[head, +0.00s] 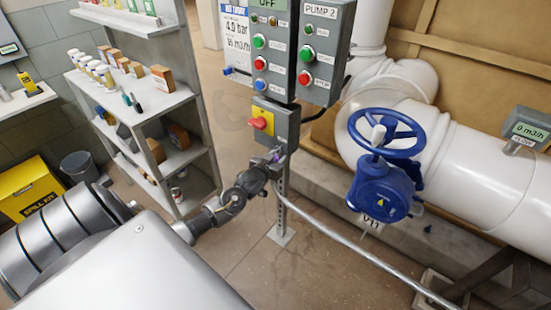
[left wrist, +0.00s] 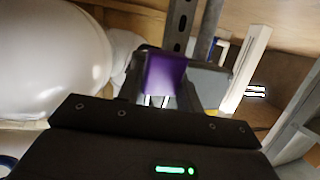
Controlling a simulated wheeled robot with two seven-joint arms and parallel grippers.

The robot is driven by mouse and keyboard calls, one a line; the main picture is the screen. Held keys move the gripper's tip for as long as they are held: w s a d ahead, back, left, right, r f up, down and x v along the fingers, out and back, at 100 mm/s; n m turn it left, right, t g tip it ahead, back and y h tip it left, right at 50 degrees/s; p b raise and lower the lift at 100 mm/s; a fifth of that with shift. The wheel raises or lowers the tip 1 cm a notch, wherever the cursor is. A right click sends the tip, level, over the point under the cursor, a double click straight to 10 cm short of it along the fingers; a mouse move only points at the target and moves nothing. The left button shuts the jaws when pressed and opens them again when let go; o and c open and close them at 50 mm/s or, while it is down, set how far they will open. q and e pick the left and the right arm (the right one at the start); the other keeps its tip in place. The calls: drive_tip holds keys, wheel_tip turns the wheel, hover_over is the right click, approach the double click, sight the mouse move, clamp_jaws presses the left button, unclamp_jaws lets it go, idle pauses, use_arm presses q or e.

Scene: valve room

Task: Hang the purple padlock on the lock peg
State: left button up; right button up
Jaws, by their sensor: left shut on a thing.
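In the head view only a small purple patch of the padlock (head: 276,156) shows at the gripper's tip. My left gripper (head: 273,163) is shut on the padlock, at the lower edge of the grey switch box (head: 286,128) with the red and yellow rotary switch (head: 262,121). I cannot make out the lock peg in either view. Whether the padlock touches the box or a peg I cannot tell. My right gripper is not in view.
Pump control boxes (head: 320,50) hang above the switch box on a metal post (head: 283,205). A blue valve wheel (head: 386,132) on a white pipe stands to the right. A shelf unit (head: 150,110) with bottles and boxes stands left. A grey conduit (head: 350,255) runs low across the floor.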

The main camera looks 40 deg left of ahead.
use_arm(q)
drive_tip(key=o, duration=1)
drive_tip(key=shift+f, duration=0.1)
drive_tip(key=shift+w+d, duration=0.2)
drive_tip(key=shift+s+a, duration=0.1)
drive_tip(key=shift+s, duration=0.05)
drive_tip(key=v, duration=1)
drive_tip(key=shift+s+b, duration=0.2)
drive_tip(key=shift+b, duration=0.1)
drive_tip(key=shift+d, duration=0.2)
